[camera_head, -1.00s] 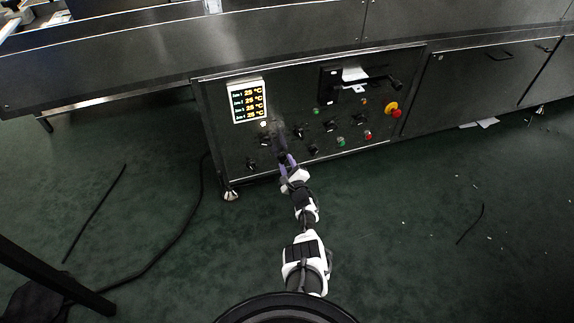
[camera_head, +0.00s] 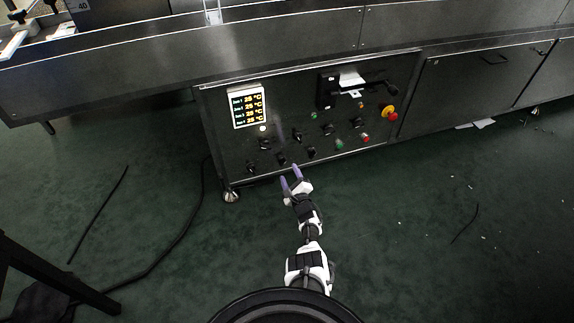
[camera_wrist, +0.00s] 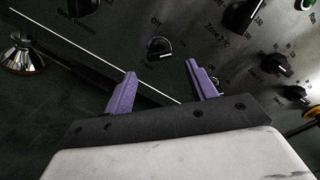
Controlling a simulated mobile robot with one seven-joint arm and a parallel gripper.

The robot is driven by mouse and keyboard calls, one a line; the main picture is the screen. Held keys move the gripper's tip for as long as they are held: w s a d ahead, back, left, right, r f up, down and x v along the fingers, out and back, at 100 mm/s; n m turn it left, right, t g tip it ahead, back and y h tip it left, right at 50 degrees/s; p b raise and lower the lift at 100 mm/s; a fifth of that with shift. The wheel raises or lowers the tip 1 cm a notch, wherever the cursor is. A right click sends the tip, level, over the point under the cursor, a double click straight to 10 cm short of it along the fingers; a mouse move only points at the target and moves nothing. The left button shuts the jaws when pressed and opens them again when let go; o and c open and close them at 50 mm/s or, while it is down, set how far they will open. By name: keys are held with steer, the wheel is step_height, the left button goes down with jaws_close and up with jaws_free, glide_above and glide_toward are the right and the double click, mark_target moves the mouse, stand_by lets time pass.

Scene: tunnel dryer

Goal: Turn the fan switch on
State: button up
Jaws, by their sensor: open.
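The dark control panel (camera_head: 225,150) carries several black knobs. My gripper (camera_head: 290,174) is open and empty, just in front of the panel's lower edge and apart from it. In the wrist view its purple fingers (camera_wrist: 161,69) are spread, with a black rotary knob (camera_wrist: 158,47) beyond and between them. The word "Off" shows above that knob, but its name label is not readable, so I cannot tell whether it is the fan switch. It seems to be the low knob (camera_head: 282,159) in the head view. Its exact setting is unclear.
A knob marked Zone 2 (camera_wrist: 240,15) is at the upper right. The temperature display (camera_head: 247,105), red-and-yellow emergency button (camera_head: 390,113) and a lever handle (camera_head: 378,89) are on the panel. A cable (camera_head: 165,245) lies on the green floor at left.

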steer(key=p+v, duration=0.5)
steer(key=v, duration=0.4)
steer(key=shift+s, duration=0.15)
